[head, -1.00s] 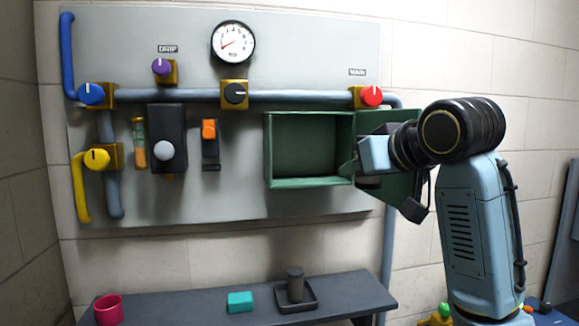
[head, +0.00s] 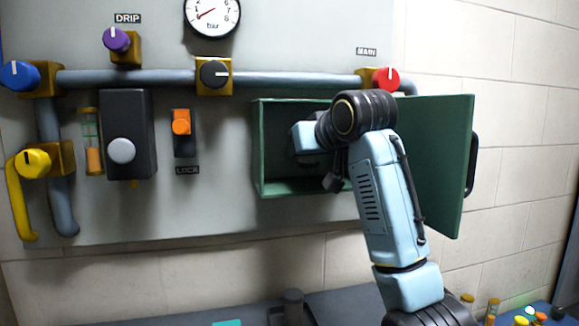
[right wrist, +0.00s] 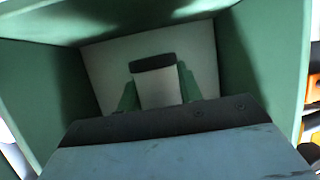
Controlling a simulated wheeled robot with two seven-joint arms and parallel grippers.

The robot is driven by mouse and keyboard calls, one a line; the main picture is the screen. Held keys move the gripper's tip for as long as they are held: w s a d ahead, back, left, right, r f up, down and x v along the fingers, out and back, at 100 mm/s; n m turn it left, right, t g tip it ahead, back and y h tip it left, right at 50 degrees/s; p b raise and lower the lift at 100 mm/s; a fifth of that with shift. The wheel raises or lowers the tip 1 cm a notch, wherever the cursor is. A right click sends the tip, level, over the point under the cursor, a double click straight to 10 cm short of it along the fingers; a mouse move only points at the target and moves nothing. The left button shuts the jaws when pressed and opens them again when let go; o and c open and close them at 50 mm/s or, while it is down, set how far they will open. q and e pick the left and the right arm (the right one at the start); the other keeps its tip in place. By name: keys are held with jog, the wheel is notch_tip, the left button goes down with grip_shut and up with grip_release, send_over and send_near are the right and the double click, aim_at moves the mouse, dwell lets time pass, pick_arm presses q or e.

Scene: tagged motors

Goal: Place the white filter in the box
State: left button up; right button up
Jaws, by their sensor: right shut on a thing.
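The open green box (head: 262,150) is fixed to the grey wall panel, with its door (head: 435,150) swung out to the right. My right gripper (head: 306,142) reaches into the box opening, its fingertips hidden in the head view. I cannot tell whether the filter touches the back of the box. My left gripper is not in view.
The orange lock lever (head: 181,122) is left of the box. A pipe (head: 290,79) with the red main knob (head: 386,79) runs just above it. A dark bench (head: 340,305) lies below. The door handle (head: 472,163) sticks out at right.

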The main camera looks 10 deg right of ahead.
jog(key=f, duration=0.2)
jog(key=shift+s+f, duration=0.35)
jog(key=shift+s, duration=0.05)
jog(key=shift+w+f, duration=0.15)
jog(key=shift+f, duration=0.2)
jog(key=shift+f, duration=0.1)
jog(key=o, duration=1)
